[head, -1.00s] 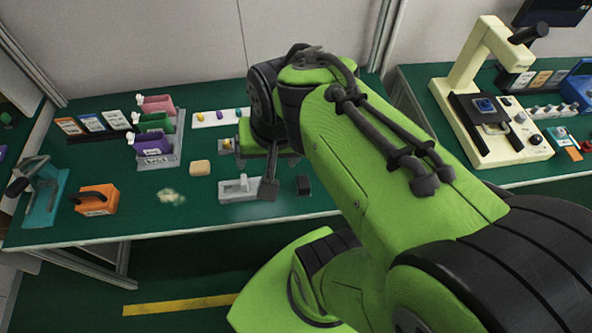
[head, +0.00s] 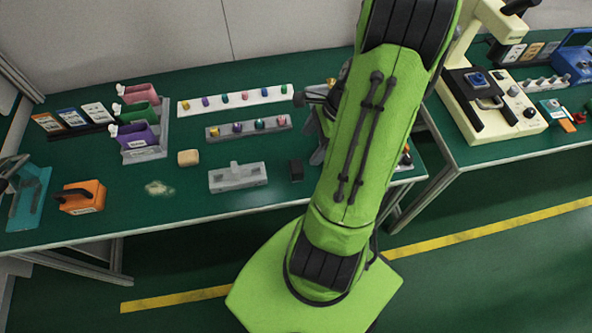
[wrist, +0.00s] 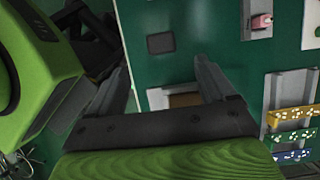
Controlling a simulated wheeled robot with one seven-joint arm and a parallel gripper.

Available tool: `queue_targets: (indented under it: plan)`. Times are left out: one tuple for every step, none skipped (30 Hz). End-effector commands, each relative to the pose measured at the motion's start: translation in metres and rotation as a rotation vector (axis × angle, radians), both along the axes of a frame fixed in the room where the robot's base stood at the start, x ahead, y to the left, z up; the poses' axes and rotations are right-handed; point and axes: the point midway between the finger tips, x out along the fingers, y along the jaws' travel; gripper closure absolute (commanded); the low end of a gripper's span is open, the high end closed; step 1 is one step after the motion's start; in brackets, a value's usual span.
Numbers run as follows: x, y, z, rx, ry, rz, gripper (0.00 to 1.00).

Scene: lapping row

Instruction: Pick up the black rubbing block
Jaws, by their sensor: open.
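The black rubbing block (head: 296,170) is a small dark block on the green bench in the head view, just right of a grey fixture with an upright tab (head: 238,177). A dark rectangular block, seemingly the same one, lies on the green surface in the wrist view (wrist: 160,43), beyond the fingertips and apart from them. My gripper (wrist: 165,75) is open, with its two fingers apart and nothing held between them. In the head view my arm hides most of the gripper.
A tan block (head: 188,158) and an orange handled block (head: 82,197) lie to the left. A grey rack (head: 250,127) and a white rack (head: 235,98) with coloured knobs stand behind. A cream microscope-like machine (head: 493,105) is on the right bench.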

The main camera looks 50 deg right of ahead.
Motion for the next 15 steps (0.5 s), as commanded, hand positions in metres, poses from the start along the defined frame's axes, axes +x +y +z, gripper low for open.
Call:
queue_targets:
  plan:
    - [0.002, 0.005, -0.018, 0.005, 0.002, 0.002, 0.17]
    - [0.004, 0.008, -0.025, 0.004, 0.002, 0.003, 0.17]
    - [0.006, 0.011, -0.034, 0.004, 0.002, 0.003, 0.17]
    - [0.008, 0.013, -0.041, 0.005, 0.002, 0.004, 0.17]
    - [0.009, 0.015, -0.046, 0.004, 0.002, 0.004, 0.17]
    - [0.011, 0.017, -0.053, 0.003, 0.003, 0.004, 0.17]
    - [0.012, 0.019, -0.057, 0.002, 0.002, 0.003, 0.17]
    - [0.013, 0.020, -0.060, 0.001, 0.002, 0.003, 0.17]
    - [0.014, 0.021, -0.063, 0.000, 0.001, 0.003, 0.17]
    - [0.014, 0.022, -0.066, 0.001, 0.001, 0.003, 0.17]
    - [0.015, 0.023, -0.069, 0.001, 0.002, 0.003, 0.17]
    - [0.016, 0.024, -0.075, 0.001, 0.002, 0.003, 0.17]
    - [0.017, 0.026, -0.081, 0.001, 0.001, 0.004, 0.17]
    - [0.018, 0.028, -0.088, 0.003, 0.002, 0.005, 0.17]
    - [0.020, 0.030, -0.096, 0.002, 0.002, 0.004, 0.17]
